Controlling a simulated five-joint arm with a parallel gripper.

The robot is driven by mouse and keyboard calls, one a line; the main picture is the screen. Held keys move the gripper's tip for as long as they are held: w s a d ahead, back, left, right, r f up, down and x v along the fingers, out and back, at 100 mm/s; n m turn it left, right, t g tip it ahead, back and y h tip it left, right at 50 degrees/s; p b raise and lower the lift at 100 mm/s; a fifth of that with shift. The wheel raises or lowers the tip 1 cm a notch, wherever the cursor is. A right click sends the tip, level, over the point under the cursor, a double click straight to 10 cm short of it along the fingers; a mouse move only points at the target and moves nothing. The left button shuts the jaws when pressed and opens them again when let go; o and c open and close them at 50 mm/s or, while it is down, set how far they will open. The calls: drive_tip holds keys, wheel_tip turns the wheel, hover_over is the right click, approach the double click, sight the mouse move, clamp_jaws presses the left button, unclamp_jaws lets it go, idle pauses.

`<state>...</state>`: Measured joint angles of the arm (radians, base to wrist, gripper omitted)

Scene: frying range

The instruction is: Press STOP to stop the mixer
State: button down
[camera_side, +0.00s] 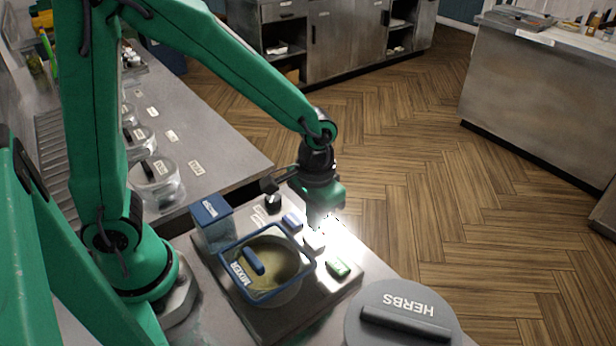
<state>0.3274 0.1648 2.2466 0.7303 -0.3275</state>
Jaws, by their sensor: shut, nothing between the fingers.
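The mixer (222,273) has a blue-rimmed bowl with pale yellow contents and a blue handle, and stands on a metal base plate. On the plate to the right of the bowl are a blue button (292,220), a pale button (314,241) and a green button (338,267). Their lettering is too small to read, so I cannot tell which is STOP. My gripper (322,220) is shut and empty, pointing down just above the pale button. Bright glare hides its fingertips, and I cannot tell whether they touch the button.
A black knob (272,203) stands behind the blue button. A blue-topped box (211,209) is behind the bowl. A round lid marked HERBS (400,320) is at the front right. Several lidded pots stand on the left counter (225,160). Open wooden floor (450,220) lies right.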

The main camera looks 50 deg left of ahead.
drive_tip(key=shift+r, duration=1.8)
drive_tip(key=s+a+r+t, duration=0.5)
drive_tip(key=s+a+r, duration=0.4)
drive_tip(key=r, duration=0.3)
drive_tip(key=shift+a+r+t, duration=0.3)
drive_tip(key=shift+a+r, duration=0.05)
drive_tip(key=shift+a, duration=0.5)
